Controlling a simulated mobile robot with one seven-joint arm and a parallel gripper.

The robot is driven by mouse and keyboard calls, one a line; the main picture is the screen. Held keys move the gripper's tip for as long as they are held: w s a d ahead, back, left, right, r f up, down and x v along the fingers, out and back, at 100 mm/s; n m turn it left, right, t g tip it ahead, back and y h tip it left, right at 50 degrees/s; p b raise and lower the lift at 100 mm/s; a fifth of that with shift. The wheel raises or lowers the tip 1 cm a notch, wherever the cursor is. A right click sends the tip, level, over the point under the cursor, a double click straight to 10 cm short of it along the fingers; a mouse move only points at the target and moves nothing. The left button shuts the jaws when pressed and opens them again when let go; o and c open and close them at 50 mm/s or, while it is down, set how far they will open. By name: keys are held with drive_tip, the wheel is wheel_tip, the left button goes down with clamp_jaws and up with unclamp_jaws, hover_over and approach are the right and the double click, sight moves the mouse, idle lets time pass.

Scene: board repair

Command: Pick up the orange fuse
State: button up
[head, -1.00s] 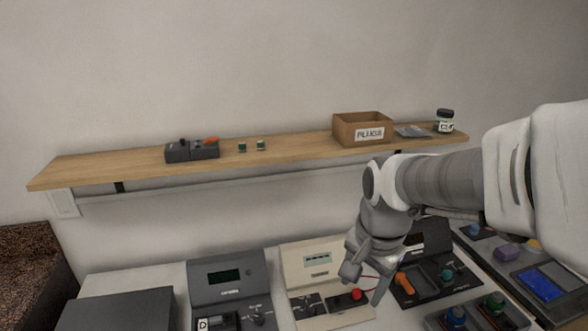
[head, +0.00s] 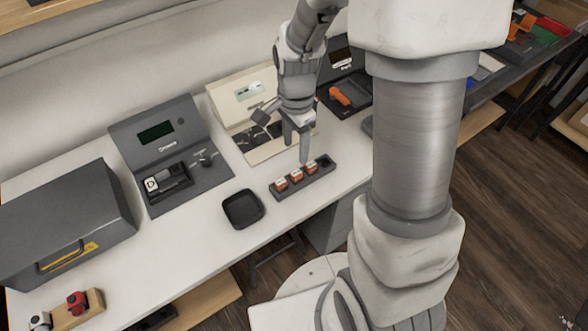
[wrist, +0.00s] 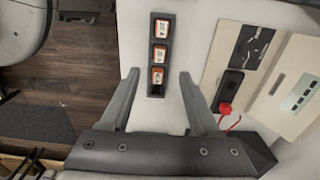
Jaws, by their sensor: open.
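A dark narrow fuse tray (head: 325,162) lies on the white bench. Three orange fuses with white labels stand in it in a row: a left one (head: 281,184), a middle one (head: 296,175) and a right one (head: 311,168). The slot at the right end is empty. My gripper (head: 296,152) is open and empty, pointing down above the tray's right part. In the wrist view the nearest fuse (wrist: 158,75) appears between the spread fingertips of my gripper (wrist: 159,84). The other fuses, middle (wrist: 160,53) and far (wrist: 163,28), lie beyond it.
A black square dish (head: 243,209) sits left of the tray. A dark grey tester (head: 165,150) and a cream device (head: 243,95) with a red-knobbed part (wrist: 226,108) stand behind. A grey case (head: 70,220) is at left. The bench's front edge is close to the tray.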

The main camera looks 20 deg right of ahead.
sight(296, 172)
wheel_tip(296, 172, down, 10)
drive_tip(key=shift+d+r+b, duration=0.1)
drive_tip(key=shift+r+b, duration=0.05)
drive_tip(key=shift+b, duration=0.8)
clamp_jaws()
